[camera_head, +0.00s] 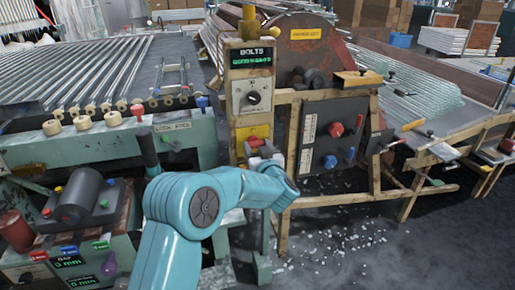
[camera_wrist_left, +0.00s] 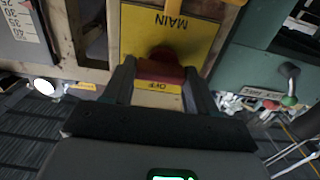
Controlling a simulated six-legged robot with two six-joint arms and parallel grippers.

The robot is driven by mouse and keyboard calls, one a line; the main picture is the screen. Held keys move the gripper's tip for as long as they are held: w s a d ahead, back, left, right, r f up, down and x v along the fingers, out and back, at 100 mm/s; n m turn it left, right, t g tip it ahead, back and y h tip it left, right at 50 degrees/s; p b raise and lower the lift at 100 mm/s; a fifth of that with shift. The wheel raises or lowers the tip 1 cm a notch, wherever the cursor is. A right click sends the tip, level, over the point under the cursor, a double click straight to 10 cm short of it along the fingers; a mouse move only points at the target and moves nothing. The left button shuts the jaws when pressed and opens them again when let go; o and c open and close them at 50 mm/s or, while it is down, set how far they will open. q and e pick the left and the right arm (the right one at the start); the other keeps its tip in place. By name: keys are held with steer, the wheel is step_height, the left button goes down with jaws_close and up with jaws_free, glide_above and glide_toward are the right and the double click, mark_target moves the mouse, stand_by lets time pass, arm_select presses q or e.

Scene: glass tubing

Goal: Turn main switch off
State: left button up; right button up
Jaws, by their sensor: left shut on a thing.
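The main switch is a red handle (camera_wrist_left: 160,70) on a yellow plate (camera_wrist_left: 190,24) marked MAIN and OFF, upside down in the left wrist view. The handle lies across the plate, close beside the OFF label. My left gripper (camera_wrist_left: 160,84) is shut on the red handle, with one dark finger at each side. In the head view the red switch (camera_head: 255,142) shows small on the post under the BOLTS panel, and my left gripper (camera_head: 264,153) is against it, partly hidden by my teal arm. My right gripper is not in view.
A dial panel (camera_head: 252,96) sits above the switch. A grey panel with red and blue knobs (camera_head: 332,135) stands to the right. A green machine with rollers (camera_head: 110,140) is at left. Glass bits (camera_head: 345,240) litter the floor.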

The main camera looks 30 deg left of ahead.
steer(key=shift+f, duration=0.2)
arm_select(q)
steer(key=shift+s+a+n+b, duration=0.1)
steer(key=shift+s+n+b, duration=0.05)
steer(key=shift+n+b, duration=7.7)
arm_select(e)
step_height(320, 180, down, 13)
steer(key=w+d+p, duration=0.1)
steer(key=p, duration=0.1)
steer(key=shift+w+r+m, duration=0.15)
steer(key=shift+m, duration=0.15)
arm_select(q)
steer(key=shift+n, duration=1.15)
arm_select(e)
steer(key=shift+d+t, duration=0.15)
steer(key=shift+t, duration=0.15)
arm_select(q)
steer(key=o, duration=1.1)
steer(key=shift+c, duration=0.2)
steer(key=shift+r, duration=0.1)
